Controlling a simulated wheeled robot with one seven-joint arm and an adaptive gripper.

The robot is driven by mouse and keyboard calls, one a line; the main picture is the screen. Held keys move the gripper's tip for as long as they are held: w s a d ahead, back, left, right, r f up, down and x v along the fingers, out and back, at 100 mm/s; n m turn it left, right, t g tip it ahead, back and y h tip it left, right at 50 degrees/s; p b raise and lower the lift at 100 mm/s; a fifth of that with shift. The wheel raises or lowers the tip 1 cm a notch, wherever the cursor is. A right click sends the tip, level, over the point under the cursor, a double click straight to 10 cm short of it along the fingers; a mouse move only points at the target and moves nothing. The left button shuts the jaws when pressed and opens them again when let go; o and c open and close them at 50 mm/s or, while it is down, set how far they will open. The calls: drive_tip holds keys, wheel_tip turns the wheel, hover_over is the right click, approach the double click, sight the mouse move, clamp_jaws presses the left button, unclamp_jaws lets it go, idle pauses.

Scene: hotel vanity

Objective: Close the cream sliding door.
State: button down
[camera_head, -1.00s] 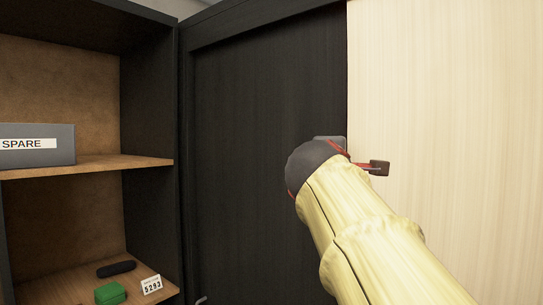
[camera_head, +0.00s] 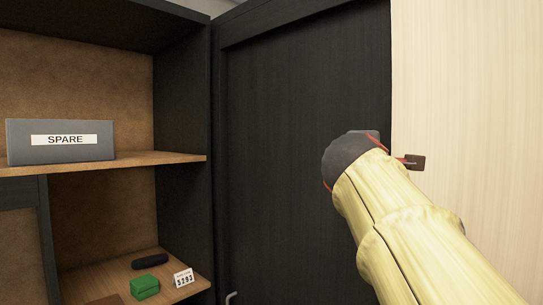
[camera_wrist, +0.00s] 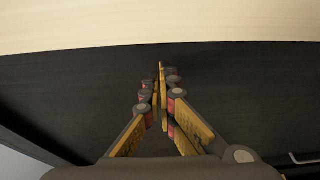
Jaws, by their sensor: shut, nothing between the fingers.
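The cream sliding door (camera_head: 470,110) fills the right side of the head view, its left edge upright against a dark panel (camera_head: 290,120). In the wrist view the cream door (camera_wrist: 150,22) is a pale band across the top, with the dark surface (camera_wrist: 230,80) below it. My gripper (camera_wrist: 162,72) is shut and empty in the wrist view, its fingertips over the dark surface near the cream edge. In the head view my arm crosses in front of the door edge and hides the fingers. Whether the fingers touch anything cannot be told.
An open wooden shelf unit stands at left. A grey box labelled SPARE (camera_head: 60,142) sits on its upper shelf. A small metal handle (camera_head: 231,297) shows low on the dark panel.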

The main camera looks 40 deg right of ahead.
drive_tip(key=w+b+v, duration=0.1)
drive_tip(key=b+v, duration=0.1)
drive_tip(key=v, duration=0.8)
drive_tip(key=w+a+f+m+y+b, duration=0.1)
drive_tip(key=w+a+f+m+y, duration=0.2)
drive_tip(key=f, duration=0.9)
drive_tip(key=w+a+f+m+y+b, duration=0.1)
drive_tip(key=w+a+f+y, duration=0.2)
drive_tip(key=f, duration=0.8)
drive_tip(key=w+a+f+m+y, duration=0.1)
drive_tip(key=a+f+m+y, duration=0.3)
drive_tip(key=f, duration=0.8)
drive_tip(key=s+a+f+n+g+y+b, duration=0.1)
drive_tip(key=s+a+f+y+b, duration=0.1)
drive_tip(key=a+f, duration=0.8)
drive_tip(key=s+a+f+n+y+b, duration=0.2)
drive_tip(key=a+f+y+b, duration=0.2)
drive_tip(key=a+f, duration=0.7)
wheel_tip(320, 180, down, 6)
drive_tip(key=shift+s+f+g+b, duration=0.2)
drive_tip(key=shift+g+b, duration=0.2)
drive_tip(key=shift+b, duration=0.35)
